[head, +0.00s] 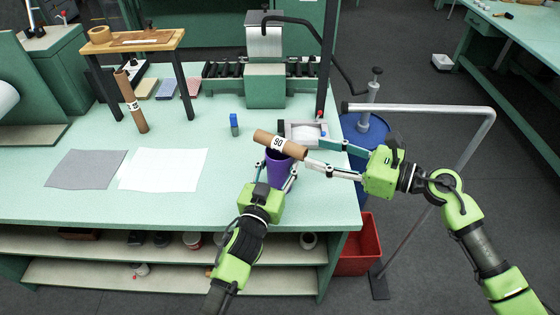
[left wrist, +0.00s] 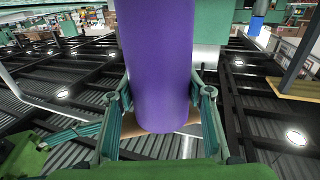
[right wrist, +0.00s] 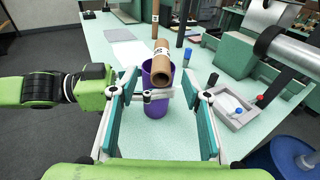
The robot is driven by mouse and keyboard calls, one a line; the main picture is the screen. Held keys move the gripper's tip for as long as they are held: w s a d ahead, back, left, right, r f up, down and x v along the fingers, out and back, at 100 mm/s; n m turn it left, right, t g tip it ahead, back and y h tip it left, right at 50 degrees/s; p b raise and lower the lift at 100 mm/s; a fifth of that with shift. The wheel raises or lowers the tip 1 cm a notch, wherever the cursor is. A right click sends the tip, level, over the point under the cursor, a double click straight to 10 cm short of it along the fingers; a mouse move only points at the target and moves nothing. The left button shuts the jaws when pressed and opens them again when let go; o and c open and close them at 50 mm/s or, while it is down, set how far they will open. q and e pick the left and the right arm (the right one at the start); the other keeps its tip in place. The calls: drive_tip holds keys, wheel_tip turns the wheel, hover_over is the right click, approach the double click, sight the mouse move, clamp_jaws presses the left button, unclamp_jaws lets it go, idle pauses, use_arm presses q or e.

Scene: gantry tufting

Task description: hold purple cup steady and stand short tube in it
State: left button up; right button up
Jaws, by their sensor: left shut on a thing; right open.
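The purple cup (head: 278,172) stands near the table's front edge. It also shows in the left wrist view (left wrist: 158,60) and the right wrist view (right wrist: 154,106). My left gripper (head: 279,184) is shut on it from the front. The short brown tube (head: 264,137), marked 90, lies tilted across the cup's mouth, not upright in it. In the right wrist view its hollow end (right wrist: 160,79) faces me. My right gripper (head: 309,151) is open, its fingers to either side of the tube's near end. Whether the tube touches the cup's rim is hard to tell.
Grey and white sheets (head: 163,170) lie left. A blue drum (head: 372,130) stands right of the table.

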use_arm(q)
drive_tip(key=o, duration=1.2)
